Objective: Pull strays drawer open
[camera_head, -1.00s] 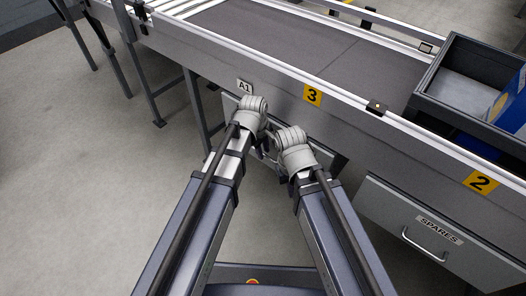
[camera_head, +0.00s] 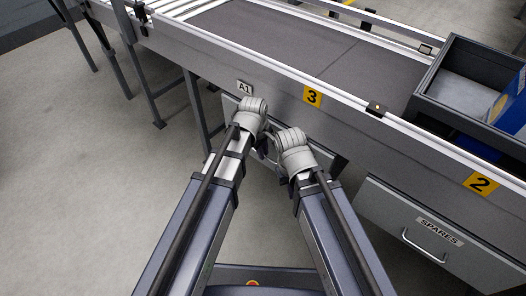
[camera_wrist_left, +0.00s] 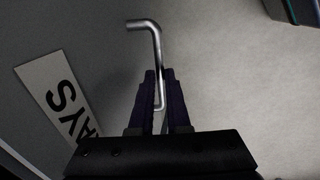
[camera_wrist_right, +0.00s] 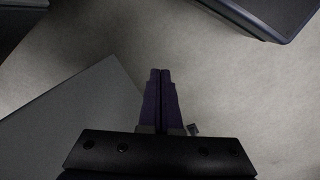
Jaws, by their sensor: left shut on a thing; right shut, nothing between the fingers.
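The strays drawer front (camera_wrist_left: 95,45) shows grey in the left wrist view. Its white label (camera_wrist_left: 58,95) is partly cut off, with the letters "AYS" readable. A bent metal bar handle (camera_wrist_left: 150,40) stands out from it. My left gripper (camera_wrist_left: 160,85) is shut on the handle, with the bar between its fingers. In the head view my left gripper (camera_head: 263,148) is below the A1 tag, and my arms hide most of the drawer. My right gripper (camera_wrist_right: 160,75) is shut and empty, close beside the left one. How far the drawer stands out cannot be told.
The conveyor (camera_head: 290,40) runs above the drawers. A spares drawer (camera_head: 400,222) with its own handle (camera_head: 424,245) is at the right, its front flush. A dark tray (camera_head: 440,98) with a blue object stands on the conveyor. Floor (camera_head: 90,200) at the left is clear.

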